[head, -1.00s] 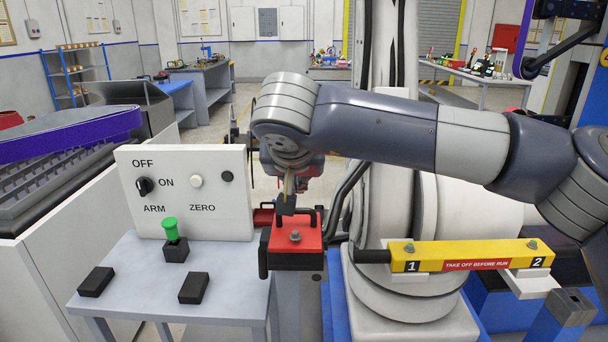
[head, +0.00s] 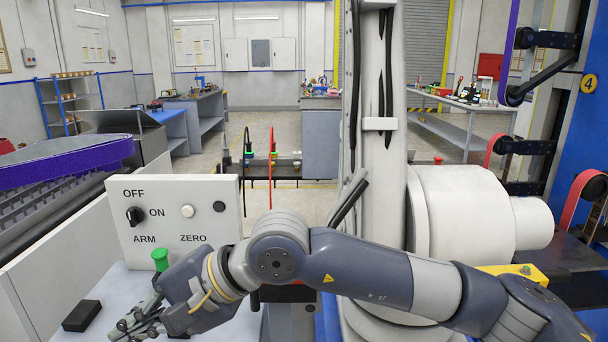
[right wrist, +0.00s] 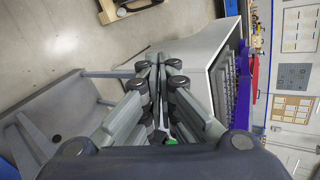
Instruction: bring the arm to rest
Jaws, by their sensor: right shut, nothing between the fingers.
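My right arm (head: 370,270) reaches in from the right across the lower part of the head view. Its gripper (head: 122,330) is low at the left, in front of the grey table (head: 120,285), beside the green knob (head: 160,258). In the right wrist view the gripper fingers (right wrist: 153,62) are together with nothing between them. A bit of green (right wrist: 170,141) shows below the fingers. The white panel (head: 175,205) carries an ARM switch (head: 135,215) with OFF and ON marks. My left gripper is not in view.
A black block (head: 82,315) lies on the table left of my gripper. A white cabinet edge and grey tray (head: 60,200) with a purple rim stand at the left. Open floor lies beyond the table.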

